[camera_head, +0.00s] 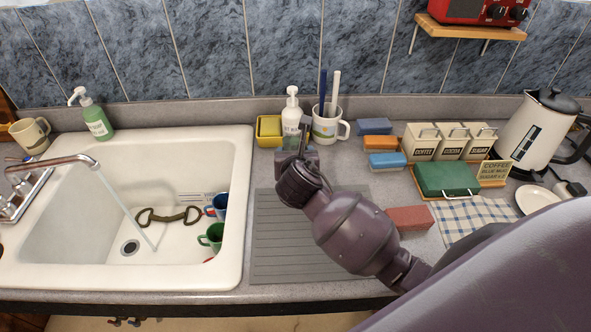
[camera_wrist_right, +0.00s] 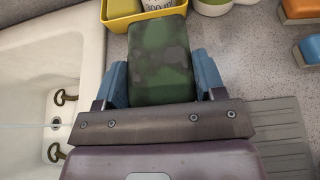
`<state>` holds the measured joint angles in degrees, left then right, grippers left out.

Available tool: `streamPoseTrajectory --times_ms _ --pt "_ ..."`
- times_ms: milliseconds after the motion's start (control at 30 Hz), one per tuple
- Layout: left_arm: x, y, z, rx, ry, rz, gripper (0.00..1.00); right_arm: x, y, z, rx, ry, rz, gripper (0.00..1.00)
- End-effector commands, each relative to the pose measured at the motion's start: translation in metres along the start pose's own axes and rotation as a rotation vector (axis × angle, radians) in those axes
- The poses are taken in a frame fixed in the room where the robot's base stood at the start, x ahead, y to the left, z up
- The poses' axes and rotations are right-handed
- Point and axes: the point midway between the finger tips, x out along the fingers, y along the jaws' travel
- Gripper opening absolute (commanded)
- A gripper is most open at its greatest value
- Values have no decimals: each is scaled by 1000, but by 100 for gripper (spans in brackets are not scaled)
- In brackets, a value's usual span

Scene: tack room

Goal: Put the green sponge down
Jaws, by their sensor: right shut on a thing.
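The green sponge (camera_wrist_right: 160,60) shows in the right wrist view as a dark, mottled green block. It sits between the two blue-grey fingers of my right gripper (camera_wrist_right: 161,82), which is shut on it. In the head view my right gripper (camera_head: 298,152) is over the far end of the grey drainboard (camera_head: 305,245), in front of the white pump bottle. The arm mostly hides the sponge there. I cannot tell whether the sponge touches the surface below. My left gripper is not in view.
The sink (camera_head: 110,270), with running water, lies left. A yellow tray (camera_head: 269,140), white pump bottle (camera_head: 291,112) and mug with brushes (camera_head: 327,128) stand just behind. Blue and orange sponges (camera_head: 386,160), a red block (camera_head: 409,217) and a green lidded box (camera_head: 447,178) are right.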

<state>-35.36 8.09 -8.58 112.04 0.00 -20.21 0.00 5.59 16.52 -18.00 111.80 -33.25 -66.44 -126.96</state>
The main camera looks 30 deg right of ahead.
Motion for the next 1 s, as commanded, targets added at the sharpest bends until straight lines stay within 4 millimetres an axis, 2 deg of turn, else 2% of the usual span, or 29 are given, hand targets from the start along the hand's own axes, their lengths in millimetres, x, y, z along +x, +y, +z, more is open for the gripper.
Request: streamPoseTrajectory --times_ms 167,500,1000 --pt "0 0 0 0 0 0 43 5 0 -11 0 0 -2 51" --pt "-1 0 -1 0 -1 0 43 20 0 -47 -1 0 -1 51" --pt "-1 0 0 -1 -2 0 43 23 0 -53 -1 -1 -1 51"
